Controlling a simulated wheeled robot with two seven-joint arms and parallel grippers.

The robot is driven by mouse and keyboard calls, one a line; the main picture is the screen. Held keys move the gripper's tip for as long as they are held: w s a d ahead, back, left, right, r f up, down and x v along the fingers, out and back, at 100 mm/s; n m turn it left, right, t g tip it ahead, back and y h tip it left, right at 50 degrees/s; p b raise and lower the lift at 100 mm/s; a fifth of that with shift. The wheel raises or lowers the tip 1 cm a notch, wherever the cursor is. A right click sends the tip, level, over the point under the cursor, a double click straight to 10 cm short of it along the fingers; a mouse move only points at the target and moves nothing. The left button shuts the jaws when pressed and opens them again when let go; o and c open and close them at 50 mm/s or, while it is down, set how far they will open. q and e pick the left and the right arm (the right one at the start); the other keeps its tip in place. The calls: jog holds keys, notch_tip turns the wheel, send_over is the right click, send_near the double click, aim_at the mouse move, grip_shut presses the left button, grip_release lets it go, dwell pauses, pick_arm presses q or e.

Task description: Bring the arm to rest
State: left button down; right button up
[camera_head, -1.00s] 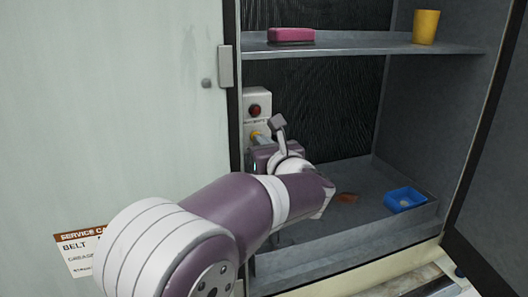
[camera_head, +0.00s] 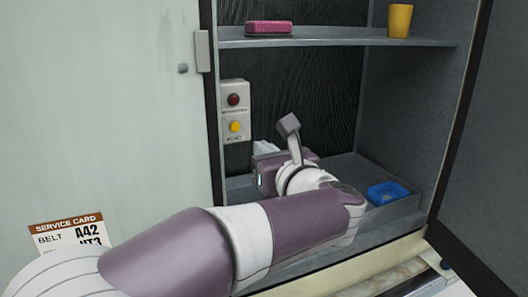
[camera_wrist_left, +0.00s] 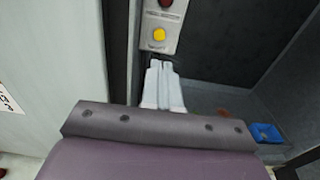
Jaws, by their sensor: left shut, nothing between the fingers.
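My left arm reaches from the lower left into the open cabinet in the head view. My left gripper (camera_head: 264,147) is small and partly hidden behind its own wrist there. In the left wrist view the left gripper (camera_wrist_left: 161,66) shows two pale fingers side by side, shut with nothing between them. The fingertips are just below the yellow button (camera_wrist_left: 159,35) in that view. A switch panel (camera_head: 235,88) with a red button (camera_head: 233,99) above a yellow button (camera_head: 235,126) is on the cabinet's back left. The gripper is apart from the panel in the head view. My right gripper is not in view.
A shelf (camera_head: 340,36) holds a pink block (camera_head: 268,27) and a yellow cup (camera_head: 400,20). A blue tray (camera_head: 388,193) sits on the cabinet floor. An open door (camera_head: 480,190) stands at right. A service card (camera_head: 72,234) is on the left panel.

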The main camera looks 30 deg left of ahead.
pick_arm(q)
jog(key=w+d+f+m+t+h, duration=0.3)
jog(key=d+m+h, duration=0.3)
jog(key=m, duration=0.6)
jog(key=w+d+f+m+t+h, duration=0.25)
jog(key=d+m+h, duration=0.3)
jog(key=m, duration=0.65)
jog(key=d+f+m+g+h, duration=0.3)
jog(key=d+f+m, duration=0.1)
jog(key=f+m, duration=0.4)
jog(key=s+f+m+g+h, duration=0.1)
jog(key=s+f+m+g, duration=0.35)
jog(key=f, duration=0.25)
jog(key=s+f+m+g, duration=0.3)
jog(key=s+f+m, duration=0.25)
jog(key=f, duration=0.25)
jog(key=s+a+f+m+g+y, duration=0.2)
jog(key=s+a+f+m+g, duration=0.2)
jog(key=s+a+f, duration=0.4)
jog(key=s+g, duration=0.1)
jog(key=s, duration=0.2)
jog(key=shift+a+f, duration=0.25)
jog(key=shift+a, duration=0.15)
